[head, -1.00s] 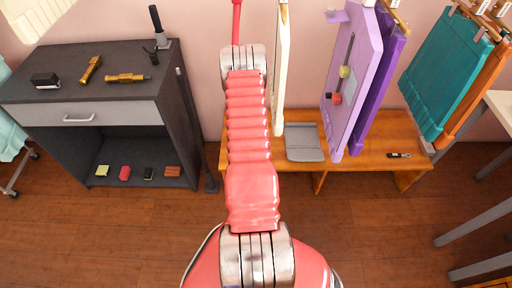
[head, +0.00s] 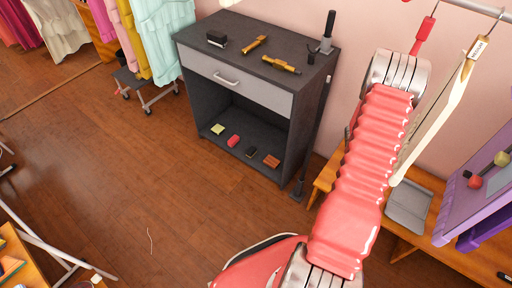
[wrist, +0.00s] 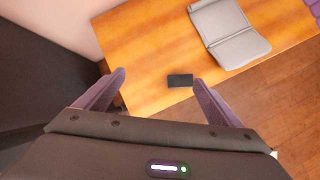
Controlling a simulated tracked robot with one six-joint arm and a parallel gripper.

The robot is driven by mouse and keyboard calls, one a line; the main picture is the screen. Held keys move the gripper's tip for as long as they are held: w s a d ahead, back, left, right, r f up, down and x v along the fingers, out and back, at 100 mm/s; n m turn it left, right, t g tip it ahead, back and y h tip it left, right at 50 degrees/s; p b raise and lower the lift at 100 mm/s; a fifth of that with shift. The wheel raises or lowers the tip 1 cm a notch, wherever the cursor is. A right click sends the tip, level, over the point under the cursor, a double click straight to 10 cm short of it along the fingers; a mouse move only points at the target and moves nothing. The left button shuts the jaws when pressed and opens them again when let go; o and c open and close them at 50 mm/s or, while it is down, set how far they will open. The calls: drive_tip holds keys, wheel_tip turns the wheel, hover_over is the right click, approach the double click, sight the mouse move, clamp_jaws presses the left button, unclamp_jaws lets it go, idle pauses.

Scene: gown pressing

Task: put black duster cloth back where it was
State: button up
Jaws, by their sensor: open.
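A small flat black piece (wrist: 180,80) lies on the wooden bench (wrist: 150,50) in the wrist view, beyond my fingertips and nearer the right one. It may be the black duster cloth; its texture is too small to tell. My gripper (wrist: 159,78) is open above the bench, with nothing between its fingers. In the head view my arm hides the gripper and that black piece. Another small black item (head: 251,152) lies on the cabinet's lower shelf, between a red piece (head: 233,141) and an orange-brown piece (head: 271,161).
A dark cabinet (head: 300,100) stands left of the bench, with a black-and-white block (head: 217,39) and brass-coloured tools on top. A grey folded panel (head: 409,205) lies on the bench. Open floor lies at left.

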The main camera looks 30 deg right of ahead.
drive_tip(key=w+a+r+m+h, duration=0.1)
drive_tip(key=w+a+r+m, duration=0.2)
drive_tip(key=r, duration=0.6)
drive_tip(key=w+a+r+m+t, duration=0.1)
drive_tip(key=w+a+r+m, duration=0.15)
drive_tip(key=a+r, duration=0.45)
drive_tip(key=w+a+r+m+h, duration=0.15)
drive_tip(key=w+r, duration=0.25)
drive_tip(key=r, duration=0.7)
drive_tip(key=s+a+r+m+t+y, duration=0.15)
drive_tip(key=a+r+m, duration=0.35)
drive_tip(key=a+r, duration=0.8)
drive_tip(key=s+a+r+m+y, duration=0.1)
drive_tip(key=s+a, duration=0.3)
drive_tip(key=a, duration=0.6)
drive_tip(key=s+a+r+m+t+y, duration=0.1)
drive_tip(key=s+a, duration=0.4)
drive_tip(key=a, duration=0.5)
drive_tip(key=s+a+r+m+t+y, duration=0.1)
drive_tip(key=s+a+y, duration=0.4)
drive_tip(key=a, duration=0.5)
drive_tip(key=shift+r+m, duration=0.8)
drive_tip(key=shift+t, duration=0.25)
